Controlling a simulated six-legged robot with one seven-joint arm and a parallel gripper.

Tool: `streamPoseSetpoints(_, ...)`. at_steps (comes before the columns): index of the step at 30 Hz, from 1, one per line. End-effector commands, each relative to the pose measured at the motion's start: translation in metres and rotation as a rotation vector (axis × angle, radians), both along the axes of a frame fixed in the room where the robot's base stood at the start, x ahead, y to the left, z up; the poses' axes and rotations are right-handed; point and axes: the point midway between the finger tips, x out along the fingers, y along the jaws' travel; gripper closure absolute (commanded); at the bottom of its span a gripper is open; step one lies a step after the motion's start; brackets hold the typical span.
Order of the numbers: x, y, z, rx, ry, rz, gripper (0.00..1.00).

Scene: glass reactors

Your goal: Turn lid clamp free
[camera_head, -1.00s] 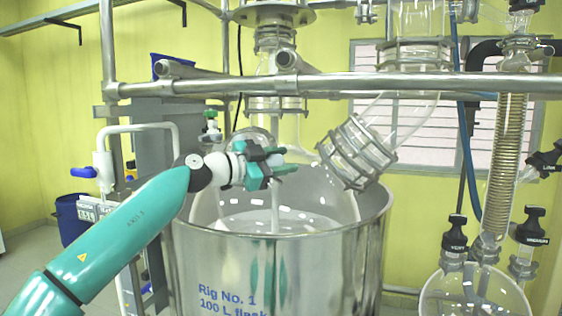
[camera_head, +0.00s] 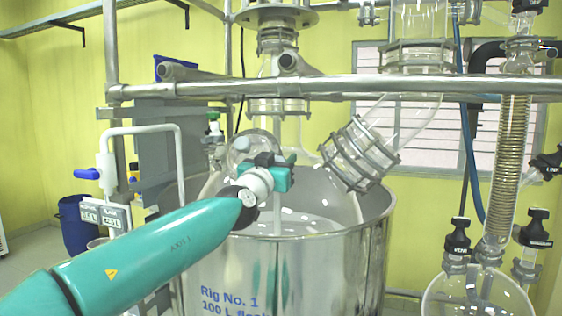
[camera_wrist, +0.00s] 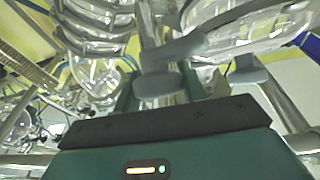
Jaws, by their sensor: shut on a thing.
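My gripper (camera_head: 280,176) is teal with dark parts and is at the glass vessel's top, above the steel pot's rim. It is shut on a small grey part, which I take to be the lid clamp (camera_wrist: 172,50); in the wrist view that part lies between the teal fingers. In the head view the gripper hides the clamp. A round glass lid or port (camera_head: 254,148) shows just behind the gripper. The clear glass vessel (camera_head: 207,190) sits inside the steel pot (camera_head: 345,262).
A horizontal steel bar (camera_head: 330,88) crosses above my gripper. A tilted glass neck with metal collars (camera_head: 360,153) stands to its right. White piping (camera_head: 150,130) is at the left, and a coil condenser (camera_head: 509,150) is at the right.

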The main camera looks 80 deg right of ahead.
Motion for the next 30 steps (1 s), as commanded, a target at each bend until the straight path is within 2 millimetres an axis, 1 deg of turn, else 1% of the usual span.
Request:
streamPoseSetpoints(1,0.001,-0.001,-0.003,0.010,0.024,0.036,0.81)
streamPoseSetpoints(6,0.004,-0.001,-0.003,0.019,0.147,0.140,0.81)
streamPoseSetpoints(18,0.008,0.000,-0.003,0.040,0.397,0.338,0.81)
streamPoseSetpoints(30,0.011,0.001,-0.003,0.052,0.538,0.454,0.81)
